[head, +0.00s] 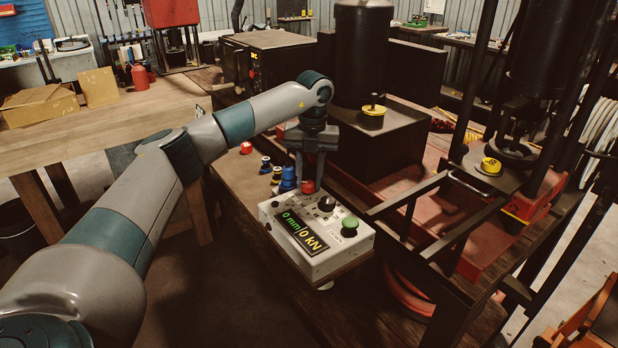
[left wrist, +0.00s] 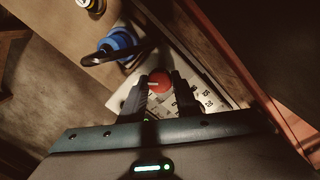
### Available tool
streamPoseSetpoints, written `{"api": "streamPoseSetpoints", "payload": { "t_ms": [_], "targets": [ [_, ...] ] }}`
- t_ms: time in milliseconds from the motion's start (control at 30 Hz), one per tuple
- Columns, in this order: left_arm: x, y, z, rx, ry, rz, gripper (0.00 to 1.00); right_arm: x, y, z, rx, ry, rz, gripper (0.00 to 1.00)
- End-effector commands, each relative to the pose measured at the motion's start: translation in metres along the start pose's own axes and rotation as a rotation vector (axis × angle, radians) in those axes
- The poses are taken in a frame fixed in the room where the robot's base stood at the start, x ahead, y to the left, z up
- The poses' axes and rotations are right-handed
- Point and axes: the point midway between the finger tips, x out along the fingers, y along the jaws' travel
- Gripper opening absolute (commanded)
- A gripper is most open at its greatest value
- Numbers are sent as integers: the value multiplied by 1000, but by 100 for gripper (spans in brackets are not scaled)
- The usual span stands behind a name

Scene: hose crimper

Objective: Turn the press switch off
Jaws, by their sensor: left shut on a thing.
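The pale press control box (head: 276,208) stands on the wooden bench with a lit display (head: 302,230) reading 0 mm and 0 kN. On its top are a red knob (head: 308,186) at the far corner, a black rotary knob (head: 326,204) and a green button (head: 349,225). My left gripper (head: 310,178) points down over the red knob and is shut on it. In the left wrist view the fingers (left wrist: 162,92) sit on both sides of the red knob (left wrist: 159,78). The black knob and green button are hidden there. My right gripper is not in view.
Blue fittings (head: 287,178) stand just behind the box, close to my left gripper; one also shows in the left wrist view (left wrist: 117,42). The press's black frame and red base (head: 480,255) are at the right. A red bottle (head: 139,77) stands on the left table.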

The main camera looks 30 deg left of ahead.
Motion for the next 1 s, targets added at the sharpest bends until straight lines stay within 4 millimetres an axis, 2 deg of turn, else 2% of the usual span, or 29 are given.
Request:
{"api": "streamPoseSetpoints", "payload": {
  "t_ms": [200, 600, 633, 700, 1000],
  "targets": [
    [-3, 0, 2, -52, -4, -3, 7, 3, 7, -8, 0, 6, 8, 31],
    [-3, 0, 2, -58, -4, -3, 7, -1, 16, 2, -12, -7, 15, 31],
    [-3, 0, 2, -58, -4, -3, 36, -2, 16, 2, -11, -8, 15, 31],
    [-3, 1, 2, -58, -3, -3, 48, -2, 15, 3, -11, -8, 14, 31],
    [-2, 0, 1, -55, 0, -1, 48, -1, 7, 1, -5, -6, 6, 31]
  ]
}}
